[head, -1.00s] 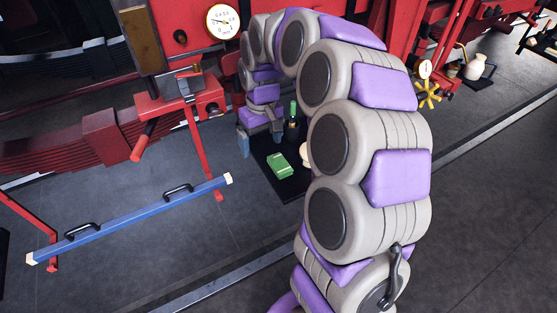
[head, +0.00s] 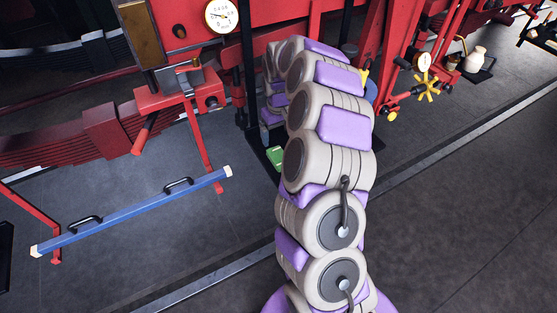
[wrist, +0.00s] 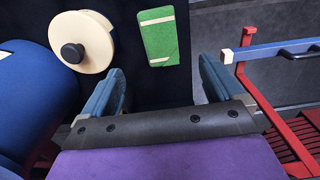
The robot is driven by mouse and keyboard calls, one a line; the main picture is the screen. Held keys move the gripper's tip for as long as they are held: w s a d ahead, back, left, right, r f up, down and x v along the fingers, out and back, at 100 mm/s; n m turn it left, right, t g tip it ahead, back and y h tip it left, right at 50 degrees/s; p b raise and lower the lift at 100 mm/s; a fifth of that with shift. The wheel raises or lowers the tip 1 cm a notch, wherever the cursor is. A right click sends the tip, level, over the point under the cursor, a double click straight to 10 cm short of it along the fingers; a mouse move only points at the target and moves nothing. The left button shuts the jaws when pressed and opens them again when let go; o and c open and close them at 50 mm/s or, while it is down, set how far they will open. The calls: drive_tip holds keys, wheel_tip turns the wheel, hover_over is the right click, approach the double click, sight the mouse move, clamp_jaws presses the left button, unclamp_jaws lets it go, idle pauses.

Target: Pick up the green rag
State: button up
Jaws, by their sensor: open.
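The green rag (wrist: 158,37) is a flat, folded rectangle with pale edges. In the wrist view it lies on a black mat (wrist: 205,50), beyond my fingertips and roughly between them in the picture. My gripper (wrist: 160,80) is open, with its two blue fingers apart and nothing between them. In the head view only part of the rag (head: 274,155) shows, at the left edge of my arm, which hides the rest of it and most of the mat. The rag and the fingers look apart.
In the wrist view, a cream disc with a black knob (wrist: 73,53) and a blue cylinder (wrist: 28,100) are at left. A blue bar with black handles (head: 130,213) rests on red stands at left. Red machinery with a gauge (head: 221,16) stands behind.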

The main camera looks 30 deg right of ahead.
hover_over(279, 156)
wheel_tip(279, 156, down, 5)
drive_tip(key=shift+w+d+b, duration=0.1)
drive_tip(key=shift+w+b, duration=0.05)
drive_tip(key=shift+b, duration=0.2)
wheel_tip(279, 156, down, 5)
drive_tip(key=shift+b, duration=0.7)
drive_tip(key=c, duration=1.1)
drive_tip(key=shift+c, duration=0.2)
drive_tip(key=shift+r+p, duration=0.6)
drive_tip(key=shift+r, duration=1.25)
drive_tip(key=s+a+p, duration=0.1)
drive_tip(key=s, duration=0.7)
drive_tip(key=s+a+r, duration=0.1)
drive_tip(key=s, duration=0.7)
drive_tip(key=shift+a+r+p, duration=0.25)
drive_tip(key=shift+p, duration=0.1)
